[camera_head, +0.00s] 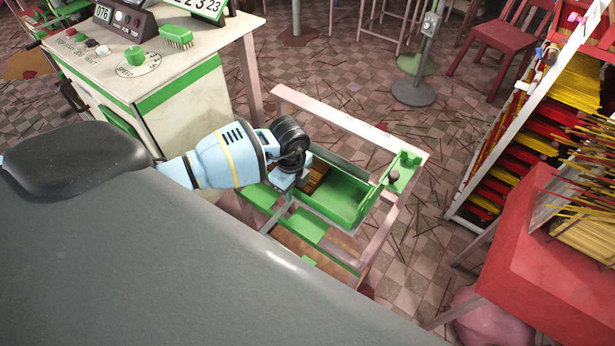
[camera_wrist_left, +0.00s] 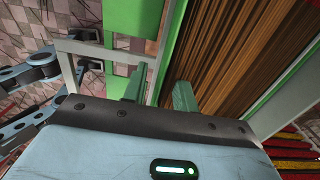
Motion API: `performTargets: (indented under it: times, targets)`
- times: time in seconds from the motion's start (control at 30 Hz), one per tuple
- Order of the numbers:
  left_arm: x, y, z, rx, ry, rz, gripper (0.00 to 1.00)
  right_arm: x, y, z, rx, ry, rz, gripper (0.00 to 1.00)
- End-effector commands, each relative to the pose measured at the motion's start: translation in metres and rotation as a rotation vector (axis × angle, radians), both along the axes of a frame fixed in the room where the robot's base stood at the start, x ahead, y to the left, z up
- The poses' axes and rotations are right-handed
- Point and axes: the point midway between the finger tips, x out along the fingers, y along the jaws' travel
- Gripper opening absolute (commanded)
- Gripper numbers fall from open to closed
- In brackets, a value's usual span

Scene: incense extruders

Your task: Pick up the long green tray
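The long green tray (camera_head: 345,203) sits on a low pale frame stand (camera_head: 345,122) in the middle of the head view. Brown sticks lie in its left part. My left gripper (camera_head: 284,182) is at the tray's left end, and its own links hide that part of the tray. In the left wrist view, the two green fingers of the left gripper (camera_wrist_left: 160,92) are apart, with a green strip of tray wall (camera_wrist_left: 170,35) running between them. The brown sticks (camera_wrist_left: 235,60) are to the right of the fingers. I cannot tell whether the fingers touch the wall. My right gripper is not in view.
A white and green cabinet (camera_head: 178,100) with a control box (camera_head: 122,18) and a green brush (camera_head: 176,37) stands at upper left. A red table (camera_head: 545,260) and a rack of yellow and red sticks (camera_head: 540,125) stand at right. Tiled floor is open beyond the stand.

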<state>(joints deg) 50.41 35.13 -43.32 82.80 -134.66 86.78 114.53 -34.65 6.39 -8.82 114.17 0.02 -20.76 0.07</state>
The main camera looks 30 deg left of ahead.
Motion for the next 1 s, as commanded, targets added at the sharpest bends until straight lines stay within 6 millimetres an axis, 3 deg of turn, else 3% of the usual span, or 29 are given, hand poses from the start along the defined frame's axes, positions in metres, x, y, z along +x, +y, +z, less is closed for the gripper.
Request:
performTargets:
  times: [0.13, 0.33, 1.0]
  targets:
    - [0.0001, -0.0001, 0.0006, 0.000, 0.000, 0.000, 0.27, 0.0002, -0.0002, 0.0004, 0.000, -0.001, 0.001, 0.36]
    - [0.0001, 0.0000, 0.0008, 0.000, 0.000, 0.000, 0.01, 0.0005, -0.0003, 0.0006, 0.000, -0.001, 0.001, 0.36]
    - [0.0002, 0.0002, 0.0010, 0.000, 0.000, 0.000, 0.00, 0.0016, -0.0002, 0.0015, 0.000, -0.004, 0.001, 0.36]
